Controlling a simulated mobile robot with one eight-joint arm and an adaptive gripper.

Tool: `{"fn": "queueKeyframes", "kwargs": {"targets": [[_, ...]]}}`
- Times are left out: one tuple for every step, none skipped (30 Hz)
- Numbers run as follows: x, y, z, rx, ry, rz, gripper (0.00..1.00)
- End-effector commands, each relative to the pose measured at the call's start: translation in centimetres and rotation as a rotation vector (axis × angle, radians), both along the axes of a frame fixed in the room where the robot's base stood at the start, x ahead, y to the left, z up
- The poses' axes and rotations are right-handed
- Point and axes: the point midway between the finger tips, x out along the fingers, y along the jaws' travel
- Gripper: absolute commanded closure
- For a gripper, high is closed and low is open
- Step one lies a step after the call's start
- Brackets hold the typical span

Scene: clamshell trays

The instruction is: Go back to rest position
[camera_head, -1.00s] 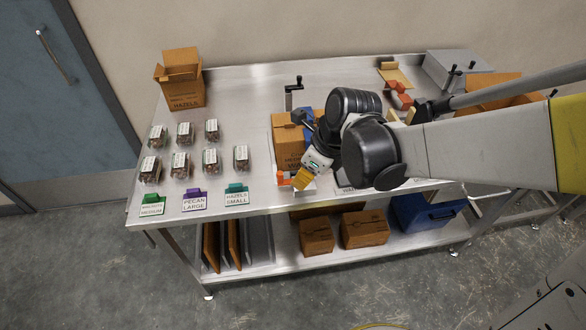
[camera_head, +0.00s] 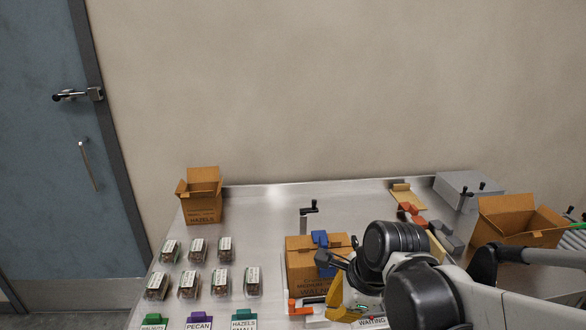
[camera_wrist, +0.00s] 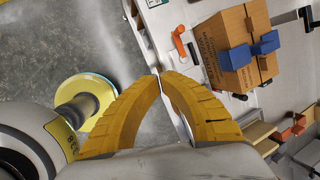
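My gripper (camera_wrist: 160,75) has yellow fingers whose tips meet in the wrist view, with nothing visible between them. In the head view its yellow fingers (camera_head: 336,292) are in front of a cardboard box labelled as walnuts (camera_head: 303,271), near the table's front edge. That box also shows in the wrist view (camera_wrist: 214,53), beyond the fingertips and to their right, with a blue clamp-like part (camera_wrist: 236,56) on it. My arm reaches in from the lower right of the head view and hides part of the table.
Several clamshell trays (camera_head: 197,250) stand in rows at the left of the metal table (camera_head: 270,205). Label cards (camera_head: 199,321) line the front. Open cardboard boxes stand at the back left (camera_head: 203,205) and right (camera_head: 516,222). An orange-handled part (camera_head: 303,307) is close to my gripper.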

Motion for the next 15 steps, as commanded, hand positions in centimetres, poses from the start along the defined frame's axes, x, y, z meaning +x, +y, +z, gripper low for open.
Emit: {"fn": "queueKeyframes", "kwargs": {"targets": [[-1.0, -1.2, 0.6, -0.064, -0.064, 0.121, 1.00], [-1.4, -1.9, 1.0, -0.110, -0.106, 0.207, 1.00], [-2.0, -2.8, 1.5, -0.173, -0.159, 0.320, 1.00], [-2.4, -3.5, 1.8, -0.224, -0.194, 0.404, 1.00], [-2.8, -4.1, 2.2, -0.275, -0.230, 0.490, 1.00], [-3.5, -5.0, 2.5, -0.347, -0.273, 0.604, 1.00], [-3.9, -5.6, 2.8, -0.401, -0.301, 0.688, 1.00], [-4.4, -6.2, 3.0, -0.456, -0.329, 0.769, 1.00], [-5.0, -6.9, 3.2, -0.528, -0.358, 0.876, 1.00], [-5.4, -7.4, 3.4, -0.580, -0.378, 0.952, 1.00], [-5.8, -7.9, 3.5, -0.630, -0.393, 1.022, 1.00], [-6.3, -8.5, 3.6, -0.691, -0.409, 1.109, 1.00], [-6.6, -8.8, 3.7, -0.732, -0.419, 1.167, 1.00], [-6.8, -9.2, 3.7, -0.771, -0.426, 1.221, 1.00], [-7.2, -9.5, 3.8, -0.815, -0.433, 1.283, 1.00]]}}
